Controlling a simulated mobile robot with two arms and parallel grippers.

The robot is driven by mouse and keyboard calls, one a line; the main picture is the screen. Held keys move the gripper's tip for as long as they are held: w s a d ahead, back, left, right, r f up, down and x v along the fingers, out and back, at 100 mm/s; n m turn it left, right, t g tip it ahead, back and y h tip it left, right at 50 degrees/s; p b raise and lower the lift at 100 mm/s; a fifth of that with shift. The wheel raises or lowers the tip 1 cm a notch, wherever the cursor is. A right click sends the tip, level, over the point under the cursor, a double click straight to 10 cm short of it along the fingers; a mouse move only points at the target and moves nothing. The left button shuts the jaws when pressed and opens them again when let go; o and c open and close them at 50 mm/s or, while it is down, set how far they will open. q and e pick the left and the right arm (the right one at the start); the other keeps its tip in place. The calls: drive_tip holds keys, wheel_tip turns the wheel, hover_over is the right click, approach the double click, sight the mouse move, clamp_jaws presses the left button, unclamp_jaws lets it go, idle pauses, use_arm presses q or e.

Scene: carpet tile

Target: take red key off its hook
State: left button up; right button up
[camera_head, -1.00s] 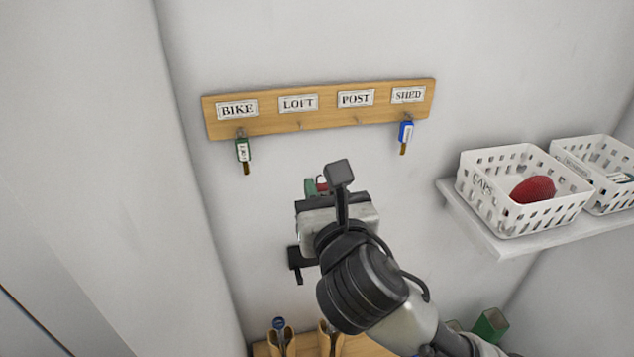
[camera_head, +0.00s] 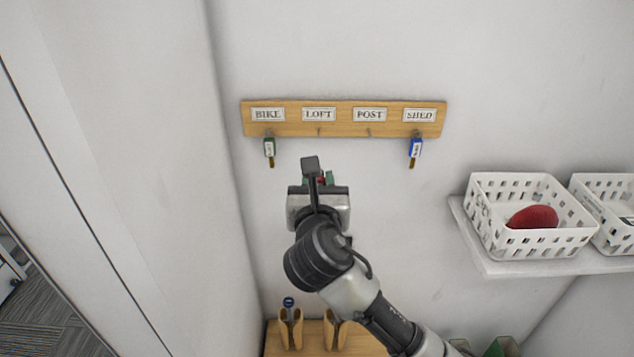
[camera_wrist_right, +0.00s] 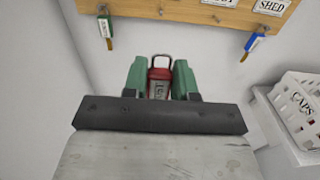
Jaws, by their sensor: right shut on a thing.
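The red key (camera_wrist_right: 158,80) is in my right gripper (camera_wrist_right: 160,82), seen in the right wrist view. Its green-padded fingers are shut on the red tag from both sides, and the tag's loop points up toward the rack. In the head view the right gripper (camera_head: 319,181) is below the wooden hook rack (camera_head: 345,131), and only a bit of red shows behind the wrist. The key is apart from the rack. The LOFT hook (camera_head: 319,132) and POST hook (camera_head: 369,132) are bare. My left gripper is not in view.
A green key (camera_head: 269,148) hangs under BIKE and a blue key (camera_head: 416,149) under SHED. To the right, a shelf (camera_head: 500,268) carries white baskets (camera_head: 480,225), one with a red item (camera_head: 533,217). Wooden holders (camera_head: 290,330) stand below. The wall between is clear.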

drive_tip(key=s+b, duration=0.1)
drive_tip(key=s, duration=0.2)
drive_tip(key=shift+s, duration=0.1)
drive_tip(key=shift+s+r+p, duration=0.1)
drive_tip(key=shift+s+p, duration=0.2)
drive_tip(key=shift+s, duration=0.3)
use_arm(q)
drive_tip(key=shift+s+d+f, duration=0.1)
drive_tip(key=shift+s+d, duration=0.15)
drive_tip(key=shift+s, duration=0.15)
use_arm(e)
drive_tip(key=shift+s, duration=0.5)
